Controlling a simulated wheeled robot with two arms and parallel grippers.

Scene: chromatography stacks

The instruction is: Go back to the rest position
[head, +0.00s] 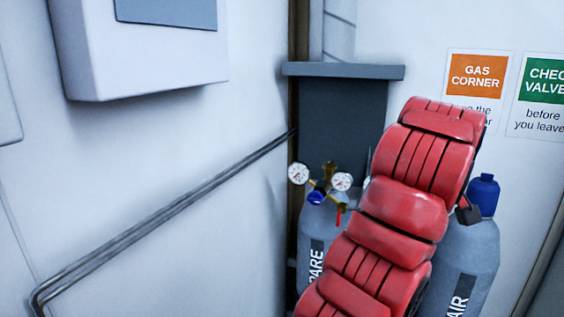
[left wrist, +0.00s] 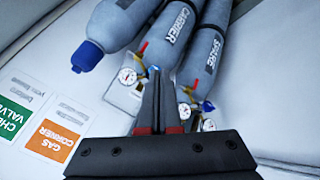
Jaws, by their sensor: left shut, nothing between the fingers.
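My left gripper (left wrist: 156,72) shows in the left wrist view, with its black fingers shut and nothing between them. The fingertips point at the gauges and valves of the gas cylinders; I cannot tell how far apart they are. In the head view my red segmented arm (head: 402,210) rises from the bottom and leans right, in front of the cylinders. The left gripper's fingers are not clear there. My right gripper is in neither view.
Grey cylinders stand in the corner: spare (head: 318,228), air with blue cap (head: 470,250), and carrier (left wrist: 178,28). Brass regulators with gauges (head: 342,181) top some. A dark grey panel with ledge (head: 343,70) stands behind. A pipe (head: 165,217) and wall box (head: 150,55) are left.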

